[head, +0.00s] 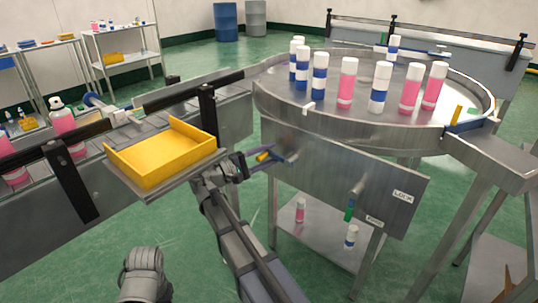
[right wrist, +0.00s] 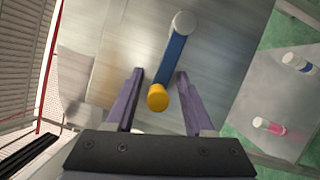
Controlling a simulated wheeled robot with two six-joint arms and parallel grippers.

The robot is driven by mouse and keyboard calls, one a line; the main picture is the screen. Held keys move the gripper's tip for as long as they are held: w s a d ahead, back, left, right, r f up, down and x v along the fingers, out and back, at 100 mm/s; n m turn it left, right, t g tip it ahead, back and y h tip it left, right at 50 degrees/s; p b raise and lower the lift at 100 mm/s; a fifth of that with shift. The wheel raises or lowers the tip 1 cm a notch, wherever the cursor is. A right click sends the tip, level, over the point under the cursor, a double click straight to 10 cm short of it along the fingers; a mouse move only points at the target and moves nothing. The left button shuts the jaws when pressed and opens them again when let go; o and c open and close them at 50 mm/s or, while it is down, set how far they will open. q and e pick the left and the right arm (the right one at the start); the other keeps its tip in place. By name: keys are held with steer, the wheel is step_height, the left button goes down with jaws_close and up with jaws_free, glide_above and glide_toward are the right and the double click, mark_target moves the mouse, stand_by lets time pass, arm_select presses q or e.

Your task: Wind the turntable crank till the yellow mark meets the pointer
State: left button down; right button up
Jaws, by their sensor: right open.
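The turntable (head: 380,122) is a round metal table with a raised rim, bearing several pink and blue bottles with white caps. Its crank, with a yellow knob (head: 264,156) and a blue arm, sits on the metal panel below. The right wrist view shows the yellow knob (right wrist: 157,97), blue arm (right wrist: 174,60) and round grey hub (right wrist: 183,24). My right gripper (right wrist: 160,72) is open, its purple fingers on either side of the knob with gaps visible. A yellow upright piece (head: 457,112) stands at the right rim, and a small white tab (head: 309,106) at the front rim; I cannot tell which are mark and pointer.
A yellow tray (head: 185,166) sits left of the crank, beside a conveyor with dark rails. A lower shelf (head: 322,246) holds two bottles.

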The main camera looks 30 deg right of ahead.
arm_select(q)
steer(key=shift+f+b, duration=0.35)
steer(key=shift+f, duration=0.05)
arm_select(e)
steer(key=a, duration=0.7)
steer(key=shift+a+f, duration=0.3)
steer(key=shift+f, duration=0.05)
